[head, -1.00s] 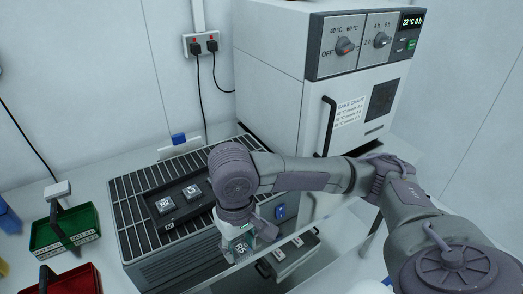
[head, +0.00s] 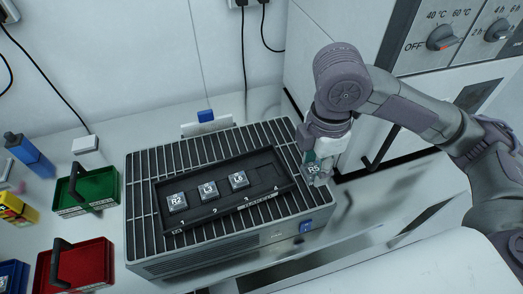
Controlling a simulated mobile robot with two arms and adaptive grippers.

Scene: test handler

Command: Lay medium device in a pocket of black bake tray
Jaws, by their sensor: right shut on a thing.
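The black bake tray (head: 264,176) lies on the slatted top of a grey bench unit. Devices marked R2 (head: 177,202), L3 (head: 208,190) and L6 (head: 238,180) sit in its pockets from the left. The rightmost pocket looks empty. My right gripper (head: 317,163) is shut on a device marked R5 (head: 314,170), just right of the tray's right end. The device appears held above the unit's right edge, apart from the tray. The fingers partly hide it. My left gripper is not in view.
The slatted grey unit (head: 270,134) has a blue switch at its front right. A white oven (head: 400,130) stands behind my right arm. A green bin (head: 88,190) and a red bin (head: 80,268) stand at left. A small white stand with a blue block is behind the unit.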

